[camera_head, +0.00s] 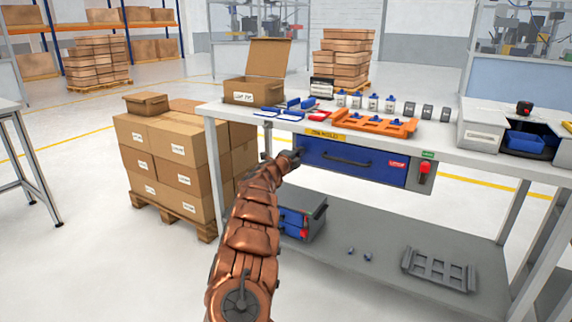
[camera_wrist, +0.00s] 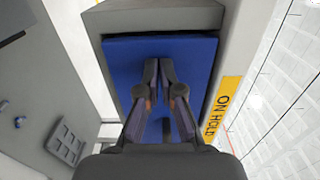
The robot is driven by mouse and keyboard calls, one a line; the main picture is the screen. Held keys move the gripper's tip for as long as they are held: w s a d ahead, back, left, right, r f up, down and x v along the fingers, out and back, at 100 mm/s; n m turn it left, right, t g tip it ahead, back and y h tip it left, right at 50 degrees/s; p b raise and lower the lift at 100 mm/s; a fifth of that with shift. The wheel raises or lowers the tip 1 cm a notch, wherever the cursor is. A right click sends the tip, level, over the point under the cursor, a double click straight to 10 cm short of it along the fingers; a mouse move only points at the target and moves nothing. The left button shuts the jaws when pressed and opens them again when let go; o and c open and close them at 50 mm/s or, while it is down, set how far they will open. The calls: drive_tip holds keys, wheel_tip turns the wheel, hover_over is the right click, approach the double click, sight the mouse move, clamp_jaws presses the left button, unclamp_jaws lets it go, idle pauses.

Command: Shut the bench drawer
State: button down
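The bench drawer (camera_head: 345,158) has a blue front with a dark bar handle (camera_head: 347,161) and hangs under the left half of the bench top. Its front looks close to its grey housing; I cannot tell how far out it stands. My gripper (camera_head: 292,157) is at the drawer's left end, left of the handle. In the wrist view the blue front (camera_wrist: 120,70) fills the middle, and my gripper (camera_wrist: 159,68) points at it with its fingers together and nothing seen between them. Whether the fingertips touch the front is unclear.
The bench top (camera_head: 440,150) holds an orange rack (camera_head: 365,123), small parts and an open carton (camera_head: 263,75). A red switch (camera_head: 424,172) is right of the drawer. The lower shelf (camera_head: 370,235) holds a blue-drawer box (camera_head: 300,218) and grey rack (camera_head: 438,268). Cartons (camera_head: 180,150) stand left.

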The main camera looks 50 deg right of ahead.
drive_tip(key=s+a+b, duration=0.2)
drive_tip(key=a, duration=1.1)
drive_tip(key=shift+s+a, duration=0.35)
idle(0.4)
